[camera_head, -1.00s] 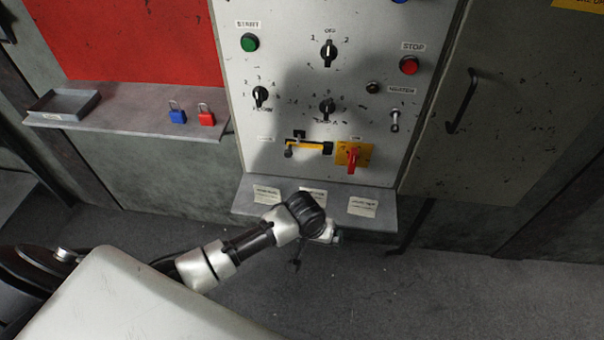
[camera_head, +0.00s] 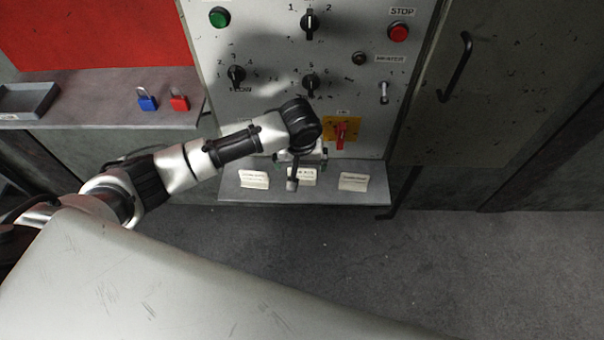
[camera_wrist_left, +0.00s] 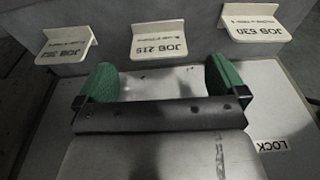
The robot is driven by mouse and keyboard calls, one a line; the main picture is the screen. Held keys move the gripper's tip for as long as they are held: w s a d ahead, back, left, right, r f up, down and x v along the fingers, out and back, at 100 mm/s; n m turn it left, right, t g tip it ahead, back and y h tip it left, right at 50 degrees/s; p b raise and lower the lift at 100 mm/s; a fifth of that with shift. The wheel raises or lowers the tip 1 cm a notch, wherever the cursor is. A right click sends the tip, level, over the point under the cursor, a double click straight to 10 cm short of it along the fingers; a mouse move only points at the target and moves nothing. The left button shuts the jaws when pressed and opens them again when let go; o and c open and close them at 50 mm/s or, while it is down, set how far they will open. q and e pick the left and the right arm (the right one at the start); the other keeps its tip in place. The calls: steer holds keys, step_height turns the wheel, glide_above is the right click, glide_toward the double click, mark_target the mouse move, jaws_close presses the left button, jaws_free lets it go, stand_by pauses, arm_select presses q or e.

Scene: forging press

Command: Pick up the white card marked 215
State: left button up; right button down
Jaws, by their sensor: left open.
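The white card marked JOB 215 (camera_wrist_left: 160,40) is the middle of three cards in the left wrist view, its print upside down there. In the head view the middle card (camera_head: 304,177) stands on the small shelf (camera_head: 230,189), partly hidden by my left gripper. My left gripper (camera_wrist_left: 160,68) is open, with its green fingers spread to either side of the 215 card's width and nothing held between them. In the head view the left gripper (camera_head: 302,161) is at the shelf, close to the middle card; contact cannot be told. My right gripper is not in view.
Cards JOB 352 (camera_wrist_left: 66,44) and JOB 530 (camera_wrist_left: 258,22) flank the 215 card closely. The control panel with knobs (camera_head: 310,82) and a red-handled switch (camera_head: 340,133) rises behind. Blue (camera_head: 147,102) and red (camera_head: 179,102) padlocks lie on the left ledge.

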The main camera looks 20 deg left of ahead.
mark_target(302, 169)
arm_select(q)
steer(key=shift+w+f+p, duration=0.15)
steer(key=shift+w+f, duration=0.1)
steer(key=shift+f, duration=0.65)
steer(key=shift+w+f+p, duration=0.15)
steer(key=shift+w+f, duration=0.1)
steer(key=shift+f, duration=0.7)
steer(key=shift+w+f+p, duration=0.15)
steer(key=shift+w+f, duration=0.1)
steer(key=shift+f, duration=0.65)
steer(key=shift+c, duration=0.2)
steer(key=c, duration=0.8)
steer(key=shift+r, duration=0.15)
